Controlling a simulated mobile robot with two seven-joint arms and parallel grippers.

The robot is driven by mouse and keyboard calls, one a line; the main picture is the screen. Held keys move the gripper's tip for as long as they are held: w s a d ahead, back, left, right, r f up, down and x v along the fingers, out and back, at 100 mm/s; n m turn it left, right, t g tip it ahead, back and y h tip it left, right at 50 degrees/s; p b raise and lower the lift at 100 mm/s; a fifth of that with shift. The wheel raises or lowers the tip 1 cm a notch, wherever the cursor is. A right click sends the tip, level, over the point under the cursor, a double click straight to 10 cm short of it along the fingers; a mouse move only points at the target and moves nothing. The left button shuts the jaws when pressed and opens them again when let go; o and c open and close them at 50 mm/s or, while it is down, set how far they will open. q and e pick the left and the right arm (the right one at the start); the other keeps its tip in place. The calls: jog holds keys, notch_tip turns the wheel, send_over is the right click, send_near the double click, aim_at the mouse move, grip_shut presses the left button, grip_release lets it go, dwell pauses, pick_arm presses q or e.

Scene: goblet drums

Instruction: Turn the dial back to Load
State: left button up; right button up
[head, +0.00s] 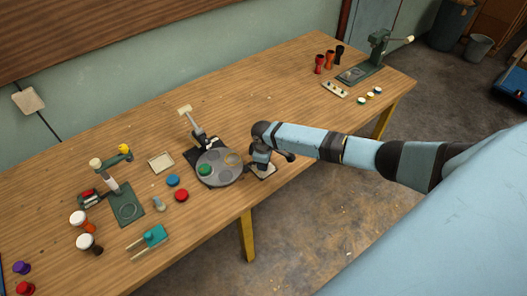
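A round grey disc (216,177) with several round recesses sits on a dark base on the table, below a post with a pale T-shaped handle (184,110). A green round piece (204,170) sits in one recess. My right arm reaches in from the right, and its gripper (262,165) points down just right of the disc, over a small pale plate (268,175). The gripper hides most of whatever is on that plate, so I cannot make out a dial, a Load mark or the fingertips. My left gripper is out of view.
Blue (173,180) and red (181,195) pieces lie left of the disc, near a small tray (161,162). Another green press (378,55) stands far right. The table (265,85) behind the disc is clear.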

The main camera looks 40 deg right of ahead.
jog(key=shift+w+n, duration=0.1)
jog(key=shift+n, duration=0.8)
jog(key=o, duration=0.9)
jog(key=r, duration=1.4)
jog(key=shift+s+a+b, duration=0.2)
jog(key=shift+s+b, duration=0.05)
jog(key=shift+b, duration=0.05)
